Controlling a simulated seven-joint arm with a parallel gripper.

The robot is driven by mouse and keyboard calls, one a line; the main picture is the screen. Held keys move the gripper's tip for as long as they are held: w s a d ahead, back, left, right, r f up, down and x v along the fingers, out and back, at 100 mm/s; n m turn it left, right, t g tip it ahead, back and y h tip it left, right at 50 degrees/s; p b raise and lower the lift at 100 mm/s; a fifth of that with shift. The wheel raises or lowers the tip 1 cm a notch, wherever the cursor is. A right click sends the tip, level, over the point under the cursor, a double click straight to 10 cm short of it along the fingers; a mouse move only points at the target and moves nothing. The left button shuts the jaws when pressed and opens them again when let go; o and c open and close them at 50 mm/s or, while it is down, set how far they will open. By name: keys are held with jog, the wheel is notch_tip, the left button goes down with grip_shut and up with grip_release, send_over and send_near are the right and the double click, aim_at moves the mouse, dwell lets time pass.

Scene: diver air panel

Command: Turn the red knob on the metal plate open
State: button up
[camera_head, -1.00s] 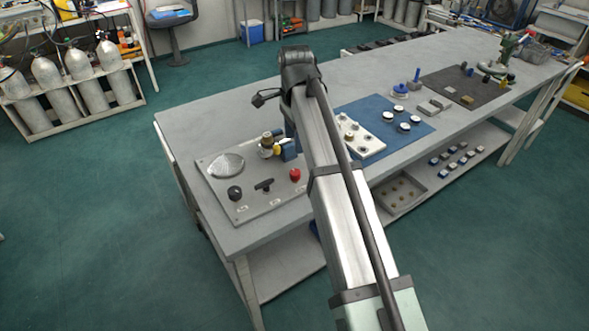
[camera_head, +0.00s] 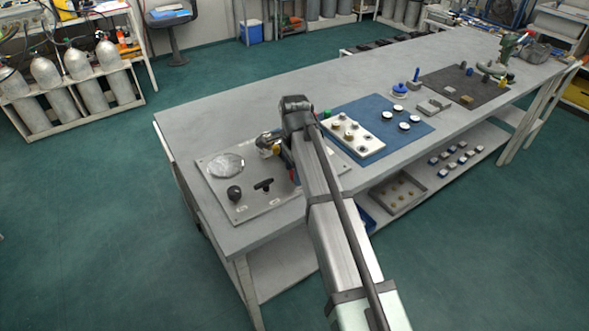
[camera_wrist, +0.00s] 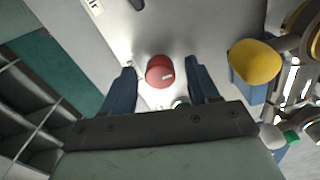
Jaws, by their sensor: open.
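The red knob (camera_wrist: 160,71) sits on the metal plate (camera_wrist: 172,35), round, with a small pale mark on its face. In the wrist view it lies between the two blue fingers of my gripper (camera_wrist: 160,66), which is open, with a gap on each side of the knob. I cannot tell how far the fingertips are above the plate. In the head view the metal plate (camera_head: 245,211) lies at the table's near left end, and my arm hides the red knob there.
A yellow-capped fitting (camera_wrist: 254,60) stands close right of my gripper in the wrist view. The plate also carries a round dial (camera_head: 226,164), a black knob (camera_head: 234,192) and a black T-handle (camera_head: 263,185). A white block (camera_head: 353,136) lies on a blue mat (camera_head: 402,140) to the right.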

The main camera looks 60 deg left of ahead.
jog(key=c, duration=1)
jog(key=shift+c, duration=0.2)
